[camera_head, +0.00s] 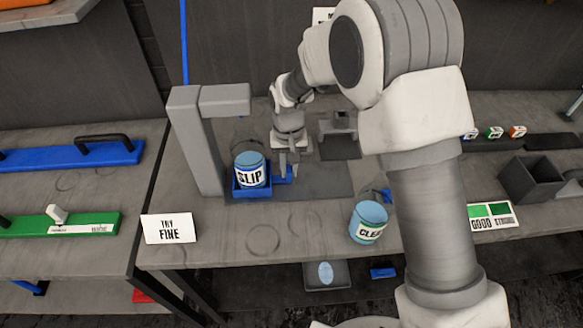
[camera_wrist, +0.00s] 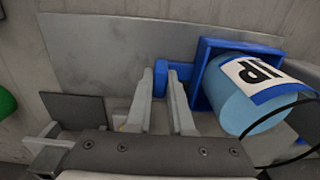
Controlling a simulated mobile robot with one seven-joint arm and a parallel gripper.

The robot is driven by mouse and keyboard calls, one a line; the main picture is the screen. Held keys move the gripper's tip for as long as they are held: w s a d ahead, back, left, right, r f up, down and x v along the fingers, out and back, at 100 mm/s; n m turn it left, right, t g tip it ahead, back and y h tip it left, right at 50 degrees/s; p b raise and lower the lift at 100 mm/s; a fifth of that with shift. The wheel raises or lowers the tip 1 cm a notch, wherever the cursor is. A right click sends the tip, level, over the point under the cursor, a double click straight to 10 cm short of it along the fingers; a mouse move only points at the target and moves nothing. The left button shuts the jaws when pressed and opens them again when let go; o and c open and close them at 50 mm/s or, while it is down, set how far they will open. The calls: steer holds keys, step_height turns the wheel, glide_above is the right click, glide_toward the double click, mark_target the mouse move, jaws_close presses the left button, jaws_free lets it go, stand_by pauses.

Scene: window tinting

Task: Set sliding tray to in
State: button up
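The sliding tray (camera_head: 252,192) is a small blue box on the bench at the foot of a grey stand. It also shows in the wrist view (camera_wrist: 207,50). A light blue pot labelled SLIP (camera_head: 250,168) stands in it, also seen in the wrist view (camera_wrist: 245,100). A short blue handle (camera_wrist: 160,88) sticks out from the tray's side towards my gripper. My gripper (camera_head: 288,165) points down just right of the tray. Its fingers (camera_wrist: 161,75) are close together on either side of the handle and look shut on it. The exact contact is partly hidden.
The grey stand (camera_head: 190,135) overhangs behind the tray. A second light blue pot (camera_head: 369,222) stands near the bench's front edge. A TRY FINE card (camera_head: 168,229) lies left of it. A grey fixture (camera_head: 338,125) is behind my gripper. A grey plate (camera_wrist: 95,45) lies around the tray.

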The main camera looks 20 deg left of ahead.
steer(key=o, duration=0.4)
steer(key=shift+s+a+r, duration=0.1)
steer(key=shift+s+a, duration=0.05)
steer(key=shift+a, duration=0.2)
steer(key=shift+o, duration=0.2)
steer(key=shift+d, duration=0.1)
step_height(320, 180, up, 17)
steer(key=shift+r, duration=0.2)
